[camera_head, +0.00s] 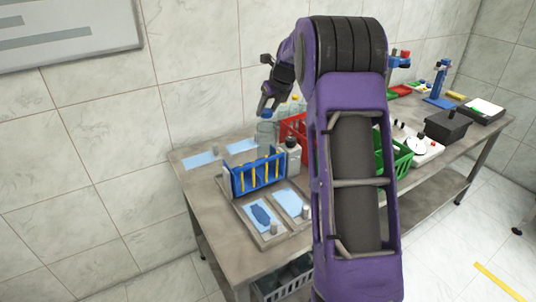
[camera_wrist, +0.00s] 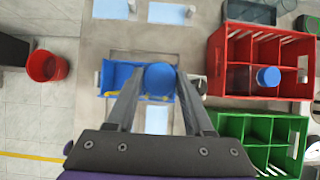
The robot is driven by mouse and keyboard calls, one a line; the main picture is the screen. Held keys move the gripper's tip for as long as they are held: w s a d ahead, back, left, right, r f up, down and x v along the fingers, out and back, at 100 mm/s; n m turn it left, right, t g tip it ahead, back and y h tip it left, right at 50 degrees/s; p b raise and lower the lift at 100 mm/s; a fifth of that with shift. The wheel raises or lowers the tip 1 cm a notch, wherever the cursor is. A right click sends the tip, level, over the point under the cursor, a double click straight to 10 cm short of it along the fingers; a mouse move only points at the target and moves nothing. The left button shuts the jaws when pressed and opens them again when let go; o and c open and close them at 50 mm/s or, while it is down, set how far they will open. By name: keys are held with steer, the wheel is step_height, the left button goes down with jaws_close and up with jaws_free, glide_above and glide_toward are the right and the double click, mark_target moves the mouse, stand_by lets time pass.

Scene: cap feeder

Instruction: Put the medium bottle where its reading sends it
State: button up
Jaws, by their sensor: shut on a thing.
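My gripper (camera_head: 267,103) is shut on the blue cap of a clear bottle (camera_head: 266,134), which hangs upright behind the blue rack (camera_head: 258,178). In the wrist view, the blue cap (camera_wrist: 160,78) sits between the fingertips and hides the bottle's body. Whether this is the medium bottle is not certain, and no reading is legible. The red divided crate (camera_wrist: 217,60) is right of my gripper in the wrist view and holds another blue-capped bottle (camera_wrist: 268,77). The green divided crate (camera_wrist: 229,125) is below the red one there.
A white dark-capped bottle (camera_head: 293,157) stands beside the rack. Light blue pads lie on the table at the back left (camera_head: 200,159) and front (camera_head: 290,203). A black box (camera_head: 446,127) and blue stand (camera_head: 440,92) are farther right. A red bucket (camera_wrist: 47,66) is on the floor.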

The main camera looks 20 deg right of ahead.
steer(key=shift+r, duration=4)
steer(key=shift+a, duration=0.15)
